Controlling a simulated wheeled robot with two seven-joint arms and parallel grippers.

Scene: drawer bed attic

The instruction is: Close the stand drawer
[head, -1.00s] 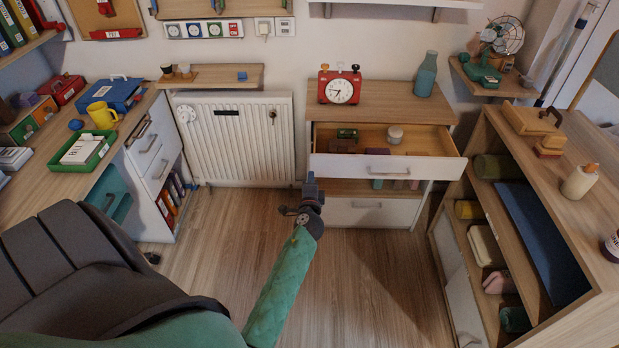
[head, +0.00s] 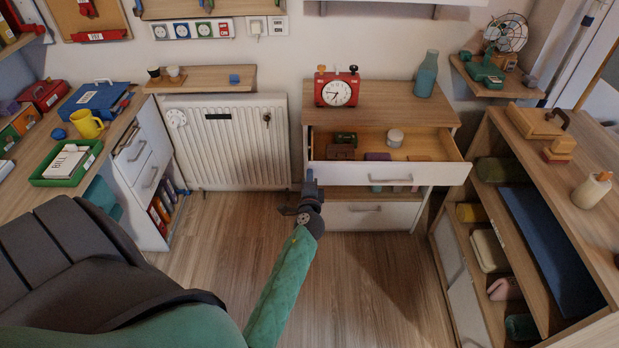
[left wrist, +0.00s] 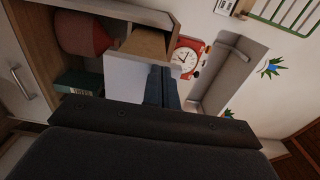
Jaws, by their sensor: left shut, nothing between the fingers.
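The stand (head: 434,108) is a wooden-topped cabinet with white fronts against the back wall. Its top drawer (head: 350,174) is pulled out, with a brown box, a green item, a white jar and flat items inside. Its lower drawer (head: 345,216) looks shut. My left gripper (head: 311,183) is shut and empty, at the left end of the open drawer's front; whether it touches cannot be told. In the left wrist view the shut fingers (left wrist: 162,88) point toward a pale panel and the red clock (left wrist: 186,58). My right gripper is not in view.
The red clock (head: 337,89) and a teal bottle (head: 426,75) stand on top of the stand. A radiator (head: 236,140) is left of it, an open shelf unit (head: 545,190) right, and a desk (head: 118,130) far left. The floor before the stand is clear.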

